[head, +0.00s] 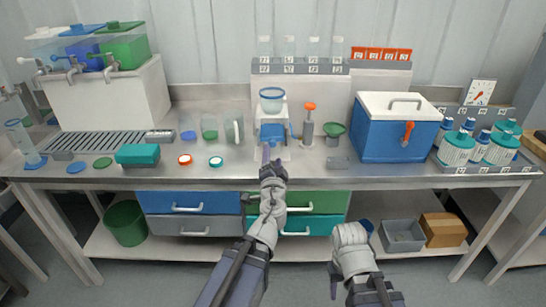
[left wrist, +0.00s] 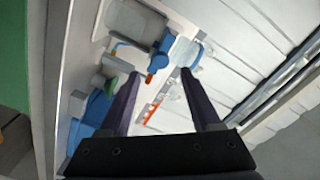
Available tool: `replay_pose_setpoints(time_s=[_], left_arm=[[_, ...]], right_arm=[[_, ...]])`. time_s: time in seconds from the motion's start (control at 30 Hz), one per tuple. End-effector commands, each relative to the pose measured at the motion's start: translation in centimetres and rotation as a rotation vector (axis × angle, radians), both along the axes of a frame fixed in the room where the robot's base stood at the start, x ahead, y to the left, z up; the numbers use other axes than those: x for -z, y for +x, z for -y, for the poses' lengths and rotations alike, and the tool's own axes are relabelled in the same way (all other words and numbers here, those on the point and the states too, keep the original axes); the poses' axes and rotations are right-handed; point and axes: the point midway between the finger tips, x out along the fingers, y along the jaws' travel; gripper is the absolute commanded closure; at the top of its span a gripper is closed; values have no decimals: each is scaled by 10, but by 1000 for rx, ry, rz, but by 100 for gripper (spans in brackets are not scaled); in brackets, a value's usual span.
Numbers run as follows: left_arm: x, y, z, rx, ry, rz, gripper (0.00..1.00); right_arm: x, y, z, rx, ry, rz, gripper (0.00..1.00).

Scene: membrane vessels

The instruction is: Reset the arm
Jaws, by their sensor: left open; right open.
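My left gripper (head: 266,152) reaches over the front edge of the bench, in front of a small white-and-blue stand (head: 272,133) with a clear blue-rimmed vessel (head: 271,100) on top. In the left wrist view its two dark fingers (left wrist: 158,78) are spread apart with nothing held between them. In the head view I cannot tell whether it touches the stand. My right arm (head: 350,250) is low in front of the bench, below the top. Its gripper is mostly hidden by the wrist; it is open, and I see nothing held.
A blue cooler box (head: 396,128) with a white lid stands right of the middle. A hand pump with an orange knob (head: 309,120) and a green funnel (head: 334,130) stand near the stand. A teal box (head: 137,155) lies at left. Drawers (head: 190,203) are below.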

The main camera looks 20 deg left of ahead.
Motion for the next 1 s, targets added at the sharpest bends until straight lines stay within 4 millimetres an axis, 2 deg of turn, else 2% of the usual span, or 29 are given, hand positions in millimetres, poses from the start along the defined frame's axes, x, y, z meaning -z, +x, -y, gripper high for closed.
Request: replay_pose_setpoints(time_s=[0.17,0.3,0.37,0.47,0.57,0.7,0.8,0.9,1.0], left_arm=[[-1,0,-1,-10,-9,-3,36],[1,-9,-8,-103,-97,-44,36],[9,-17,-12,-173,-164,-96,36],[35,-39,-10,-295,-290,-241,36],[68,-70,6,-388,-402,-444,36],[108,-126,49,-448,-520,-785,36],[123,-167,84,-443,-570,-1019,36],[129,-201,112,-418,-599,-1206,36],[130,-224,131,-391,-609,-1328,36]], right_arm=[[-2,0,0,0,0,0,50],[-15,0,0,0,0,0,50],[-23,0,0,0,0,0,50],[-38,0,0,0,0,0,50],[-52,0,0,0,0,0,50],[-69,0,0,0,0,0,50],[-78,0,0,0,0,0,50],[-84,0,0,0,0,0,50],[-88,0,0,1,0,0,50]])
